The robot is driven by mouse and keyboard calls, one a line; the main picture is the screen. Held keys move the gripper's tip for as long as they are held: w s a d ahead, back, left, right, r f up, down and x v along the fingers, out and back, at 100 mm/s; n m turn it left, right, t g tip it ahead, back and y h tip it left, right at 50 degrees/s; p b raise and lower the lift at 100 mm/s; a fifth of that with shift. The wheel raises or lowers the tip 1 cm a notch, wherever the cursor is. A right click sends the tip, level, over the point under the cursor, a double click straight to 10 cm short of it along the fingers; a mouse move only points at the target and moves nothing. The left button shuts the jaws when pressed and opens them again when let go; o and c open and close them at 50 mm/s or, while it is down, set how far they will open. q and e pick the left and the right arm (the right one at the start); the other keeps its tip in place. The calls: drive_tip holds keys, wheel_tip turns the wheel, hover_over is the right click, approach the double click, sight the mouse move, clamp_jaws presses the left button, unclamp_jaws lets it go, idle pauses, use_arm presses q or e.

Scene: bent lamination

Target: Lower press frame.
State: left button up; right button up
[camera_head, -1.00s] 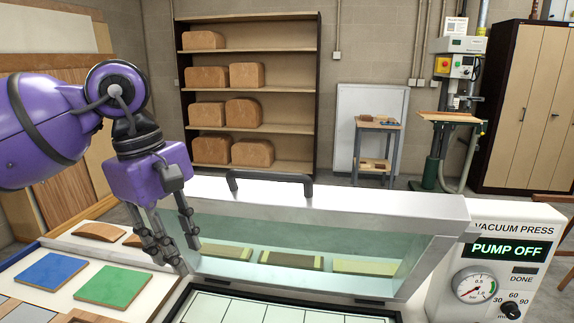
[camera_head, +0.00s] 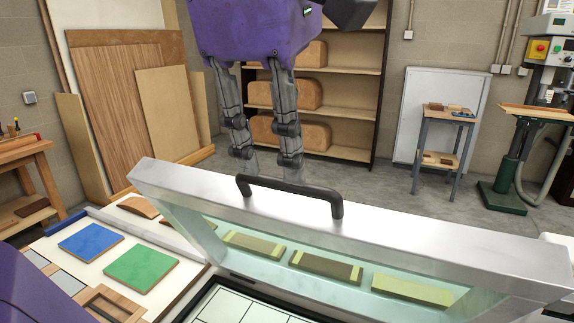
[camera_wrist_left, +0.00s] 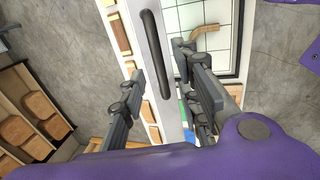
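The press frame (camera_head: 355,222) is a pale metal lid with a clear panel, standing raised and tilted at the back of the gridded press bed (camera_head: 240,307). Its black bar handle (camera_head: 290,192) is on the top edge. My left gripper (camera_head: 275,185) points down just behind and above the handle's left part, its two fingers apart. In the left wrist view the handle (camera_wrist_left: 154,50) lies between the spread fingers (camera_wrist_left: 160,60), with no visible grip on it. A curved wooden piece (camera_wrist_left: 207,32) lies over the white bed there. My right gripper is not seen.
Several yellow-green blocks (camera_head: 326,268) show through the clear panel. Left of the press, a white tabletop holds a blue square (camera_head: 90,240), a green square (camera_head: 142,268) and a wooden frame (camera_head: 113,303). Shelves and a small side table (camera_head: 447,116) stand behind, across open floor.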

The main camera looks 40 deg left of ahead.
sight(285, 184)
use_arm(q)
drive_tip(key=x, duration=0.3)
drive_tip(key=shift+w+f, duration=0.2)
drive_tip(key=shift+w, duration=0.05)
drive_tip(key=shift+f, duration=0.25)
clamp_jaws()
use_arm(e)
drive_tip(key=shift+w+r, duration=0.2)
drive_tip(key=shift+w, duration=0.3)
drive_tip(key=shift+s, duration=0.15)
